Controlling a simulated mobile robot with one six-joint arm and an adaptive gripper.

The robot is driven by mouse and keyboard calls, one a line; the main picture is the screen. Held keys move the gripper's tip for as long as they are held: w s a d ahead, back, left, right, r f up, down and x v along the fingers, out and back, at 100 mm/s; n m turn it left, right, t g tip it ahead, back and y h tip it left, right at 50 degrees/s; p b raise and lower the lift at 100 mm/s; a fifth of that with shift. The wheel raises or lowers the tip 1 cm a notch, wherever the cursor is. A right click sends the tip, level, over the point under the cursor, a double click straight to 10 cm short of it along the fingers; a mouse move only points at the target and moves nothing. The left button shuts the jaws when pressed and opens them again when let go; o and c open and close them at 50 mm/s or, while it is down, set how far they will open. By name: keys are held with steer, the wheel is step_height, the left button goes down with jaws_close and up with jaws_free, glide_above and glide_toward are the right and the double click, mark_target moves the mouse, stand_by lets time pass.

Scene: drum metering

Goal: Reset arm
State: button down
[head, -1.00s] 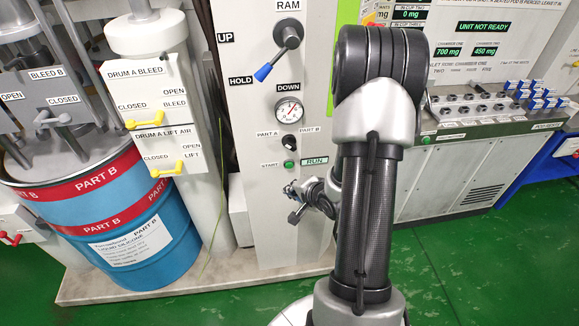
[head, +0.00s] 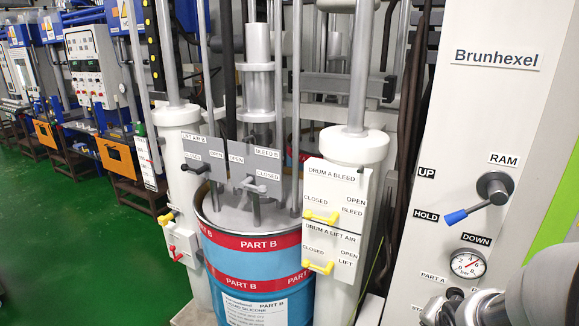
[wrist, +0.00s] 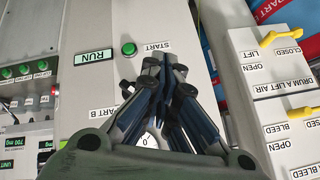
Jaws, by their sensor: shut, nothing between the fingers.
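My gripper (wrist: 165,68) is shut and empty in the wrist view, its dark fingers together in front of the ram panel, which shows upside down. The green START button (wrist: 128,48) and the RUN display (wrist: 96,56) are just left of the fingertips. I cannot tell the gap between fingertips and panel. The fingers partly cover the gauge (wrist: 150,140). In the head view part of my arm (head: 545,290) shows at the lower right corner, low in front of the panel. The ram lever (head: 480,208) there has its blue handle pointing lower left, towards HOLD.
The blue Part B drum (head: 255,265) stands left of the panel. Yellow levers (head: 320,217) stick out from the drum A bleed and lift air boxes, and also show in the wrist view (wrist: 282,38). Green floor (head: 90,240) is open at the left.

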steer(key=s+a+r+n+g+y, duration=0.1)
steer(key=s+a+r+n, duration=0.4)
steer(key=s+a, duration=0.4)
steer(key=s+a+r+n+g+y, duration=0.1)
steer(key=s+a+r+n+y, duration=0.1)
steer(key=s+a+r+n, duration=0.3)
steer(key=s+a+r, duration=0.1)
steer(key=s+a, duration=0.3)
steer(key=a, duration=0.1)
steer(key=shift+s+a+r+g, duration=0.15)
steer(key=shift+r+g, duration=0.05)
steer(key=shift+g, duration=0.1)
stand_by(0.4)
